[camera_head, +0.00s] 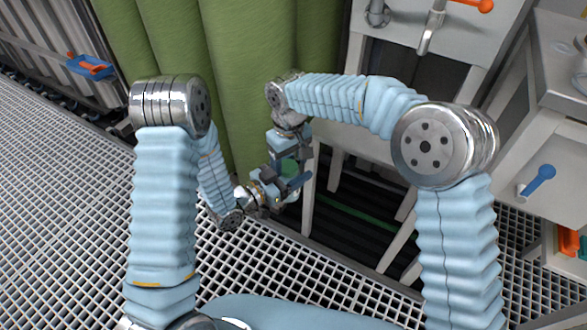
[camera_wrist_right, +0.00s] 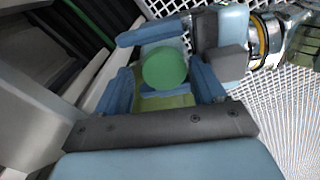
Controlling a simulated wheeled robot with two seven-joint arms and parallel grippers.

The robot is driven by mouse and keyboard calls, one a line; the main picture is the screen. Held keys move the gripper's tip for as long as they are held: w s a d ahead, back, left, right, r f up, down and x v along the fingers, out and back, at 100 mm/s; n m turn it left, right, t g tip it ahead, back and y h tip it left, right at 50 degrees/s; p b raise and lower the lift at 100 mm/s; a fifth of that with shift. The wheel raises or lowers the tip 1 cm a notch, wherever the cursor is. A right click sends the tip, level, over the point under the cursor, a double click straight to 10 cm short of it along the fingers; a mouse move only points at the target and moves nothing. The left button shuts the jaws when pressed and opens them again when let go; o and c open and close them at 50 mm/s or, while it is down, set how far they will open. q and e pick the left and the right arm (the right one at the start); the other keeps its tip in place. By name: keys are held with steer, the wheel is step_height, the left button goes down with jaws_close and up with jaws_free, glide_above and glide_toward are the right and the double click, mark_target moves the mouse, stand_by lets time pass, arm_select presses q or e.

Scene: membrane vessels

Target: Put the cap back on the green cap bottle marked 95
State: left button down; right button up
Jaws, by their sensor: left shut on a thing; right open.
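A round green cap (camera_wrist_right: 165,67) shows from above in the right wrist view, between the open fingers of my right gripper (camera_wrist_right: 163,86). In the head view my left gripper (camera_head: 288,182) is below my right gripper (camera_head: 289,160). No 95 mark is readable.
Green curtains (camera_head: 235,70) hang behind the grippers. A pale bench (camera_head: 345,125) with legs stands close to their right, and a cabinet with a blue handle (camera_head: 537,180) is further right. White grating floor (camera_head: 60,200) is open at left.

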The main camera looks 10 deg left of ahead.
arm_select(q)
steer(key=shift+w+d+r, duration=0.1)
arm_select(e)
steer(key=shift+s+a, duration=0.35)
steer(key=shift+r, duration=0.25)
step_height(320, 180, up, 12)
steer(key=shift+w+d+f, duration=0.2)
steer(key=shift+w+d, duration=0.05)
